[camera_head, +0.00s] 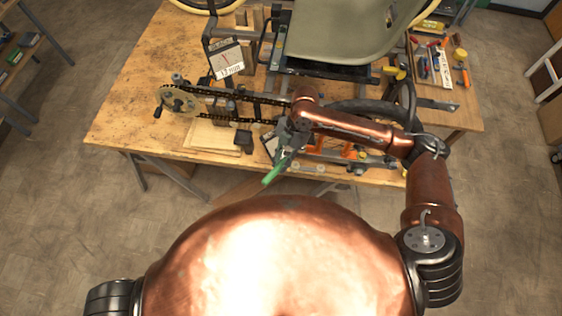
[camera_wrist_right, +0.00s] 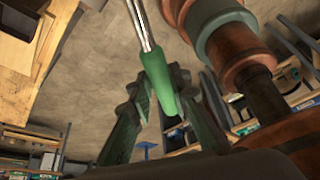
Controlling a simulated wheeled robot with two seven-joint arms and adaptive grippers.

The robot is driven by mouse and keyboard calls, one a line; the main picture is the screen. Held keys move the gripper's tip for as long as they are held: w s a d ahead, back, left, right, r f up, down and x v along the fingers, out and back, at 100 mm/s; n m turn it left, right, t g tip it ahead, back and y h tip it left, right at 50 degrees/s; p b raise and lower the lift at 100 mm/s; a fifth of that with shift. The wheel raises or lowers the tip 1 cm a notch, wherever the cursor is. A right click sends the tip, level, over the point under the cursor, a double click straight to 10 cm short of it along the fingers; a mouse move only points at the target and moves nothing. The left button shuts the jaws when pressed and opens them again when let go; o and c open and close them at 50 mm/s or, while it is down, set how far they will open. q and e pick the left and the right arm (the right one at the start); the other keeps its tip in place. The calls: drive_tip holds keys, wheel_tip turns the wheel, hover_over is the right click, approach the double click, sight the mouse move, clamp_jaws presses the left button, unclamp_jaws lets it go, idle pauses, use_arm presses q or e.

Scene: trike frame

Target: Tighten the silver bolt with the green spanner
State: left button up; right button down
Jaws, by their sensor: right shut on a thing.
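My right gripper (camera_head: 285,153) is at the front edge of the workbench, below the trike's chain, and is shut on the green spanner. The spanner's green handle (camera_head: 271,176) points down and to the left, out over the edge of the bench. In the right wrist view the green handle (camera_wrist_right: 161,88) lies between the fingers of my gripper, and its silver shaft (camera_wrist_right: 144,25) runs up out of the picture. The spanner's working end is out of that view. I cannot make out the silver bolt in either view. My left gripper is not in view.
The trike frame stands on the wooden workbench (camera_head: 130,108), with a chainring (camera_head: 180,100), chain and grey seat (camera_head: 345,35). A "12 mm" card (camera_head: 227,60) stands behind the chain. Tools lie on a board (camera_head: 440,68) at right. The bench's left end is clear.

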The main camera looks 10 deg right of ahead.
drive_tip(key=shift+f+b, duration=0.35)
drive_tip(key=shift+f, duration=0.5)
drive_tip(key=c, duration=2.4)
unclamp_jaws()
clamp_jaws()
drive_tip(key=w+a+m+t+y, duration=0.1)
drive_tip(key=w+a+m+t, duration=0.1)
drive_tip(key=w+m, duration=0.4)
drive_tip(key=shift+a, duration=0.45)
